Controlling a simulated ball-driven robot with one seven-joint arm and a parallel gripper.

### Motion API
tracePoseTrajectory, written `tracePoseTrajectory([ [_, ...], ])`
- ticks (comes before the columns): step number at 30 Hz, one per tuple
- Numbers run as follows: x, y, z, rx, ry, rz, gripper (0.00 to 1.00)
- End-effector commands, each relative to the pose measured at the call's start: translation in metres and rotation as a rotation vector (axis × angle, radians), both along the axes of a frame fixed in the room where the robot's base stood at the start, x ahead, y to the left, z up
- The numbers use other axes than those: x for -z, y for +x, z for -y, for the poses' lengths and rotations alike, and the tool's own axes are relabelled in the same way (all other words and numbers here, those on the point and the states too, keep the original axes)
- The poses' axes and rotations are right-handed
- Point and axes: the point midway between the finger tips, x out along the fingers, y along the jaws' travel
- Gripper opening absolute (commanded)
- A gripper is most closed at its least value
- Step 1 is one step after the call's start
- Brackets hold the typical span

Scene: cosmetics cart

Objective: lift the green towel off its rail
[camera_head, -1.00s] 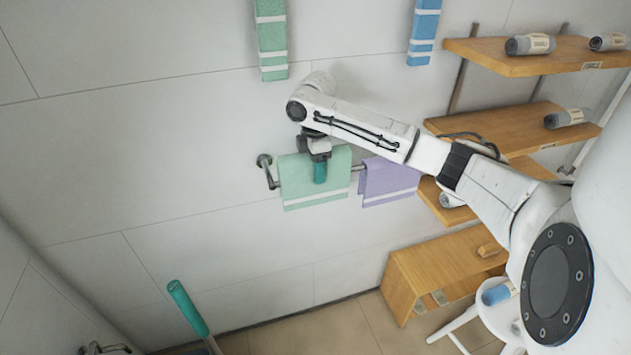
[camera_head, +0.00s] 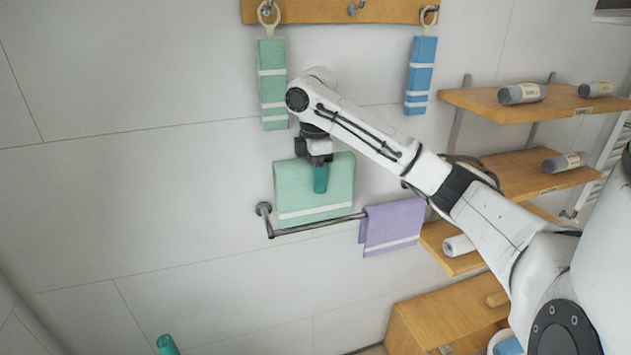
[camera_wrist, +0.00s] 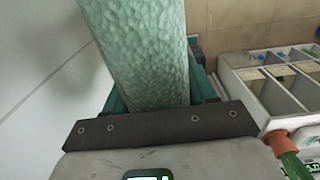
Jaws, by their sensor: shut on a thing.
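The green towel (camera_head: 296,190) with a white stripe near its lower edge hangs from my gripper (camera_head: 320,180), above and slightly behind the left part of the metal rail (camera_head: 318,225) in the head view. Its lower edge is close to the bar; I cannot tell whether it touches. My gripper is shut on the towel. In the wrist view the towel (camera_wrist: 145,50) rises between the teal fingers and fills the upper middle, hiding the fingertips. A purple towel (camera_head: 392,226) hangs on the right end of the rail.
A green towel (camera_head: 272,85) and a blue towel (camera_head: 420,75) hang from a wooden hook board (camera_head: 330,10) above. Wooden shelves (camera_head: 500,108) with rolled towels stand at right. The wall left of the rail is bare. A compartmented tray (camera_wrist: 262,100) shows in the wrist view.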

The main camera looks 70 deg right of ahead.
Motion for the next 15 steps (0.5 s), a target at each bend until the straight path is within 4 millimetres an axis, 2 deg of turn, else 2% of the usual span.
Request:
tracePoseTrajectory([
  [8, -0.001, 0.000, 0.000, 0.000, -0.001, 0.001, 0.21],
  [15, -0.012, 0.000, 0.000, 0.000, -0.001, 0.001, 0.21],
])
